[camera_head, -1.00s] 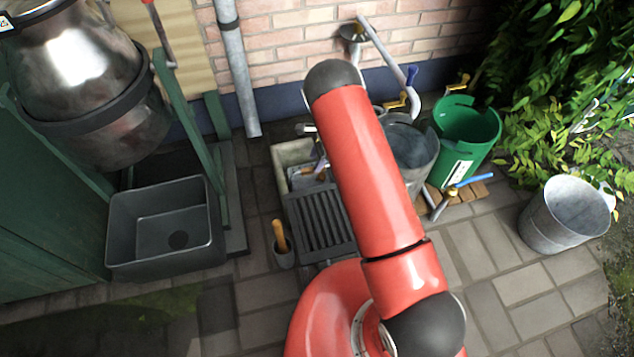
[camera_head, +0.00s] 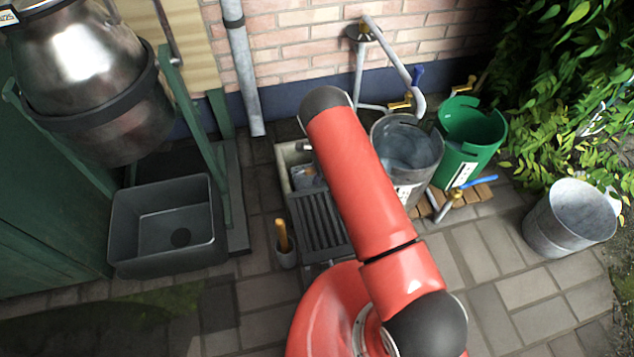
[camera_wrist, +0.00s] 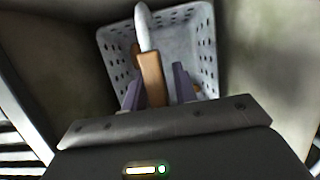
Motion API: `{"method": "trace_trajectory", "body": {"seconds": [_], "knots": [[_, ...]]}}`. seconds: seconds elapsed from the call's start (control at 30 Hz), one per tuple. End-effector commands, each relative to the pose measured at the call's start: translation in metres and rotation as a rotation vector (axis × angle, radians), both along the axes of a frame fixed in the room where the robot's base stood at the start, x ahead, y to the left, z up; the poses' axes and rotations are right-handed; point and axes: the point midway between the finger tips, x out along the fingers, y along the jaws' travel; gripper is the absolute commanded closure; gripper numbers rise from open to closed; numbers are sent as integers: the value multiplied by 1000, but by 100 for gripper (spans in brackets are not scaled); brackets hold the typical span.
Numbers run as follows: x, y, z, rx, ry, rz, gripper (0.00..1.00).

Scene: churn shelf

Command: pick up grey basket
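In the wrist view the grey basket (camera_wrist: 200,45) is a pale box with rows of holes in its walls, seen from above inside a dull-walled trough (camera_wrist: 255,60). A brown handle (camera_wrist: 152,80) with a white curved end (camera_wrist: 143,25) stands out of the basket, and another brown piece shows lower right. My gripper (camera_wrist: 158,90) has its two purple fingers apart over the basket's near side, with the brown handle in view between them. I cannot tell whether the fingers touch anything. In the head view my red arm hides the gripper and part of the trough (camera_head: 284,165).
A slatted grate (camera_head: 320,222) adjoins the trough, with a small pot (camera_head: 287,258) beside it. A metal bucket (camera_head: 408,150) and green bucket (camera_head: 470,130) stand right of my arm. A dark tub (camera_head: 165,225) is left; another metal bucket (camera_head: 570,215) is far right.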

Motion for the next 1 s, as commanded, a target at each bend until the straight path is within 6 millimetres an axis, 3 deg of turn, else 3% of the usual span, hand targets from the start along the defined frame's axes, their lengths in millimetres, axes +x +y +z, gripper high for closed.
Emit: {"method": "trace_trajectory", "body": {"seconds": [0.03,0.2,0.67,0.83,1.0], "knots": [[0,0,0,0,0,0,78],[0,0,0,0,0,0,100],[1,0,5,1,-1,1,100],[1,0,23,1,-2,1,100],[2,1,62,3,-6,-1,100]]}}
